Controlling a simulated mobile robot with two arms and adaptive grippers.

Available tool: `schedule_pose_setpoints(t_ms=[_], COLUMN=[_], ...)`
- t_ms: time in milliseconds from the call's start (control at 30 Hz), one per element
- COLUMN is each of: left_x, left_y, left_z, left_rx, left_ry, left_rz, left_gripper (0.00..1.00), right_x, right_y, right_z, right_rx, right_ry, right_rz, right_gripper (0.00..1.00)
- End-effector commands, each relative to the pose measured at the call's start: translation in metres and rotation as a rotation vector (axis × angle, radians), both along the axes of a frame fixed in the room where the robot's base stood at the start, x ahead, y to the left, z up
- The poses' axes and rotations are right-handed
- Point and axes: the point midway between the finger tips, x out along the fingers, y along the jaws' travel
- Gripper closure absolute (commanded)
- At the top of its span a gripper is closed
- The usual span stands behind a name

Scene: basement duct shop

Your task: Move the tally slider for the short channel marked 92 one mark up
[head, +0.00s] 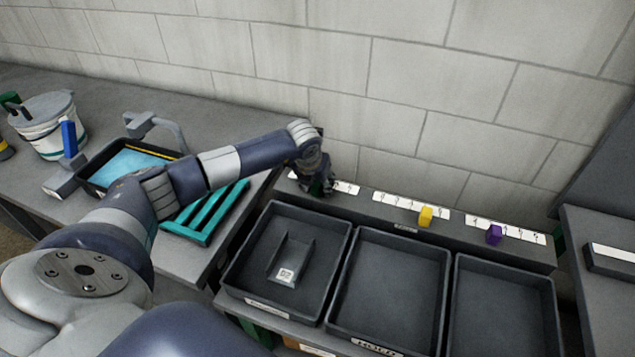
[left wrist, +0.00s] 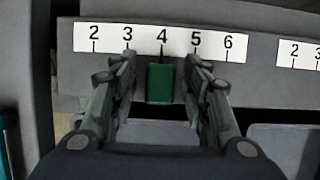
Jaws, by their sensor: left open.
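A green tally slider (left wrist: 160,84) sits under mark 4 of a white scale strip (left wrist: 162,39) that shows marks 2 to 6 in the left wrist view. My left gripper (left wrist: 160,70) is open, with one finger on each side of the slider and a gap visible on both sides. In the head view my left gripper (head: 318,180) is at the left end of the ledge and hides most of the slider. A short grey channel (head: 290,262) with a printed tag lies in the left bin; its number is too small to read. My right gripper is not seen.
A yellow slider (head: 426,216) and a purple slider (head: 494,234) sit on the ledge's other scales. Behind the front edge stand the left bin (head: 240,262), an empty middle bin (head: 345,290) marked HOLD and an empty right bin (head: 460,290). A teal rack (head: 205,232) lies left.

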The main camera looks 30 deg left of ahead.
Motion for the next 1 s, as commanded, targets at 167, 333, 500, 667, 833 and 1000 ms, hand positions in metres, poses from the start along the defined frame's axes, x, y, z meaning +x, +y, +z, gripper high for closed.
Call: schedule_pose_setpoints(t_ms=[167,333,500,667,833,1000], left_x=[0.000,0.000,0.001,0.006,0.010,0.010], left_y=[0.000,0.000,-0.002,-0.023,-0.041,-0.039], left_z=[0.000,0.000,0.000,-0.002,0.000,0.001], left_rx=[0.000,0.000,-0.001,-0.005,-0.002,-0.001], left_ry=[0.000,0.000,0.000,-0.002,-0.002,0.000], left_rz=[0.000,0.000,-0.002,-0.005,-0.001,0.000], left_gripper=[0.66,1.00,1.00,1.00,1.00,1.00], right_x=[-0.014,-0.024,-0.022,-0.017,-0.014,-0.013], right_y=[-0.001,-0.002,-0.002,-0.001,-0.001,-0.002], right_z=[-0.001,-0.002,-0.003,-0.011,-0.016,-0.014], right_rx=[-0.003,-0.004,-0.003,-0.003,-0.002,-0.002], right_ry=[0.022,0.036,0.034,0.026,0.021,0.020], right_rz=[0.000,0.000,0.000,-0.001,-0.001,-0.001], right_gripper=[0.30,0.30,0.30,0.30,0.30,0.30])
